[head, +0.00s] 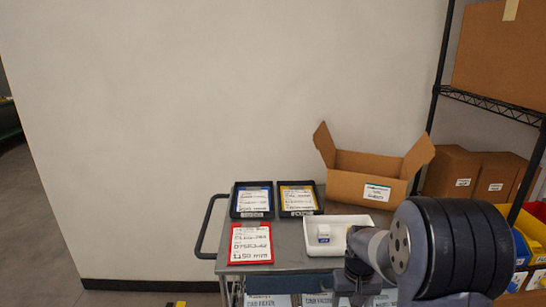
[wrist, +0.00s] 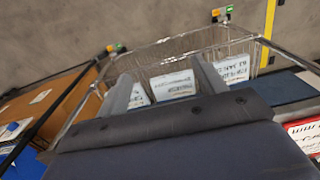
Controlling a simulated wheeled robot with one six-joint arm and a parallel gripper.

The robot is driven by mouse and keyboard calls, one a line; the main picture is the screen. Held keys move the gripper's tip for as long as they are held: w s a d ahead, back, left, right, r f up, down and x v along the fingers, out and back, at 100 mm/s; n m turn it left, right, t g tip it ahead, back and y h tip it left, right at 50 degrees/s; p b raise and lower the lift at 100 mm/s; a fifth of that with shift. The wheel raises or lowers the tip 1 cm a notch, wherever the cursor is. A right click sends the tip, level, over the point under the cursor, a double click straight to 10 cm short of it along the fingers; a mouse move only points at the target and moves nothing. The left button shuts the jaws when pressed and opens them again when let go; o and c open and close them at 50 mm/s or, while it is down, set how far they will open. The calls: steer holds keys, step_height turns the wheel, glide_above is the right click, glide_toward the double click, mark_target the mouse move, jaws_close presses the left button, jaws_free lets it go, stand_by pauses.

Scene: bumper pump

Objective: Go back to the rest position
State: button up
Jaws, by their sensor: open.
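My arm shows at the lower right of the head view, in front of the cart. My gripper (head: 355,287) hangs at its end, partly cut off by the bottom edge. In the wrist view my gripper (wrist: 160,68) has its two grey fingers spread apart, with nothing held between them. Beyond the fingers is a wire basket (wrist: 240,38) with white labelled packs (wrist: 173,86) in it. I cannot tell how far the fingers are from the basket.
A grey cart (head: 290,255) carries a blue-edged tray (head: 252,214), a yellow-edged tray (head: 298,211), a red labelled card (head: 251,257) and a white bin (head: 342,219) with a small item inside. An open cardboard box (head: 345,185) stands behind.

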steer(key=a+f, duration=0.1)
steer(key=f, duration=0.1)
steer(key=a+f+b, duration=0.1)
steer(key=a+f, duration=0.1)
steer(key=shift+s+a+f, duration=0.2)
steer(key=shift+f, duration=0.05)
